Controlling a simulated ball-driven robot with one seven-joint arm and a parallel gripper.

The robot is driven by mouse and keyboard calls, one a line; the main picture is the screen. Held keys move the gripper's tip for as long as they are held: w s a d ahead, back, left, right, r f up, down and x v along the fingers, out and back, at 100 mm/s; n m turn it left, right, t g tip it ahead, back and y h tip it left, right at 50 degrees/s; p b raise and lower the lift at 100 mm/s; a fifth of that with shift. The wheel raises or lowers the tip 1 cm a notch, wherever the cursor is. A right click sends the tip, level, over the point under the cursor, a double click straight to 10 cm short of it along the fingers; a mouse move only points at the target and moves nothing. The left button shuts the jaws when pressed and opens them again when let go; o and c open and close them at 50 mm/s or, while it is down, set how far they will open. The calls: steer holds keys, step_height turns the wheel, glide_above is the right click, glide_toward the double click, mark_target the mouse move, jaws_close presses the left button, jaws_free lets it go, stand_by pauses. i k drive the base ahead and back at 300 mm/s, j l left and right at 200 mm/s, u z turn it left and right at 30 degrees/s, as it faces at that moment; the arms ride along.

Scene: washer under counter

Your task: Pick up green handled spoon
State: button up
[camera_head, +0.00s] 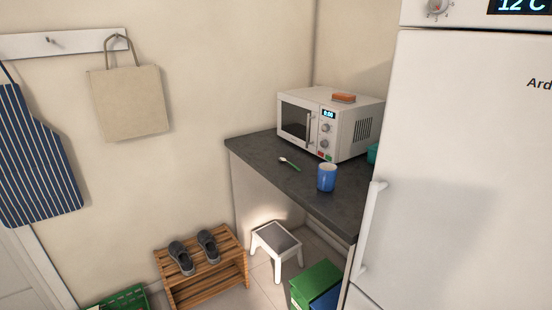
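The green handled spoon (290,164) lies on the dark grey counter (262,145), in front of the microwave. Its pale bowl end points to the left and its green handle to the right. It lies flat and nothing covers it. My gripper does not show in the head view.
A blue mug (327,178) stands on the counter right of the spoon. The white microwave (328,122) stands behind, with an orange item (344,98) on top. A tall white fridge (462,170) flanks the counter. A stool (277,241) and shoe rack (205,269) stand below.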

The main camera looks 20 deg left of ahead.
mark_target(282, 160)
steer(key=i+j+u, duration=0.3)
steer(key=i+j, duration=1.3)
